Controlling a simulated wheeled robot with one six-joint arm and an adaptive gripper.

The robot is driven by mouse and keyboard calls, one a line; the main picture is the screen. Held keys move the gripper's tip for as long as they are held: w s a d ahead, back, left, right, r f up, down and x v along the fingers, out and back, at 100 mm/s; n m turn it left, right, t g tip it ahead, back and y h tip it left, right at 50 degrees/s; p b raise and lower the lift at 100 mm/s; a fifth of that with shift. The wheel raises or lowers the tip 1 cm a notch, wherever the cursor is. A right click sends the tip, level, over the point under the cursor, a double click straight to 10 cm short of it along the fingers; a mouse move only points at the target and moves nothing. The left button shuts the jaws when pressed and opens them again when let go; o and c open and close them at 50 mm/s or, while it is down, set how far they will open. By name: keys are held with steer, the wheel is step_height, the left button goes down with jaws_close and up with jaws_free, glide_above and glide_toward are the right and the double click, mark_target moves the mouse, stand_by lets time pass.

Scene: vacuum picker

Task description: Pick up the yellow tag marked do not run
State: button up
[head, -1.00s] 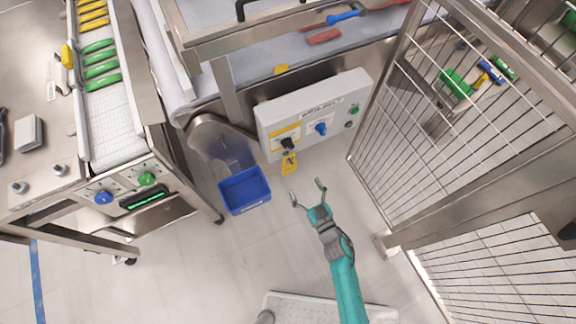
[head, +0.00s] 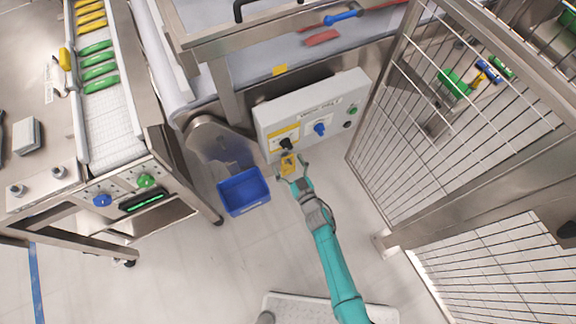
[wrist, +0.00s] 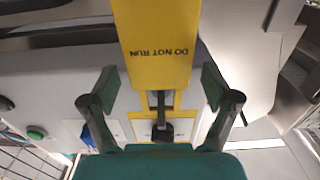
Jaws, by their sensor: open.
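The yellow tag (head: 288,165) hangs below a black switch (head: 287,143) on the grey control box (head: 342,95). In the wrist view the tag (wrist: 155,45) reads "DO NOT RUN", upside down, and fills the top middle. It hangs from a dark shackle (wrist: 160,100) at the black switch (wrist: 162,132). My gripper (head: 290,167) is open at the tag in the head view. In the wrist view its two fingers (wrist: 157,90) stand apart, one on each side of the tag, with gaps. Neither finger visibly touches it.
A blue bin (head: 244,191) is left of my gripper, below the box. A blue knob (head: 320,128) and a green button (head: 352,110) are on the box to the right. A wire mesh fence (head: 440,150) stands at the right. A conveyor (head: 108,120) is at the left.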

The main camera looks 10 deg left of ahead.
steer(key=shift+w, duration=0.1)
steer(key=c, duration=1.1)
steer(key=shift+r, duration=0.15)
steer(key=shift+r, duration=0.5)
steer(key=v, duration=1.8)
